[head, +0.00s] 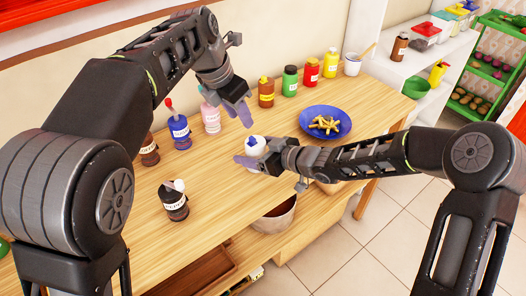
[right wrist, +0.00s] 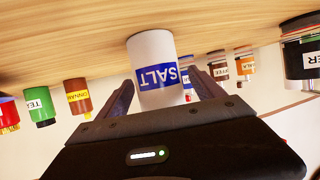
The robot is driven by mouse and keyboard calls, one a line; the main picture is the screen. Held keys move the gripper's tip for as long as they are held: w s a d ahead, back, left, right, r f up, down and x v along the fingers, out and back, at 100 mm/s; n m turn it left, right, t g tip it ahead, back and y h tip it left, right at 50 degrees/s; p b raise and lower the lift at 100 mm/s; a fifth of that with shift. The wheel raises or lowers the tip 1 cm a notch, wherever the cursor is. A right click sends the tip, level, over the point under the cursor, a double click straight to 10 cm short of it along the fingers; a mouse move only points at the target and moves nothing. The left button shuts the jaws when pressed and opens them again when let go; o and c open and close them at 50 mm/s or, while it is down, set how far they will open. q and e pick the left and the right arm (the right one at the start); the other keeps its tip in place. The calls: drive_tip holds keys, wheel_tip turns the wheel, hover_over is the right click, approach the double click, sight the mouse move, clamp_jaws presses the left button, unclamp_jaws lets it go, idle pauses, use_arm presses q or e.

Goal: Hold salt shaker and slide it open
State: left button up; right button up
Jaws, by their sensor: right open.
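A blue plate (head: 344,114) of fries lies behind and right of the shaker. Several bottles, including a green one (head: 290,82), line the table's back. A pepper bottle (head: 174,203) stands front left. A bowl (head: 275,216) sits below the tabletop.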

drive_tip(key=shift+x, duration=1.05)
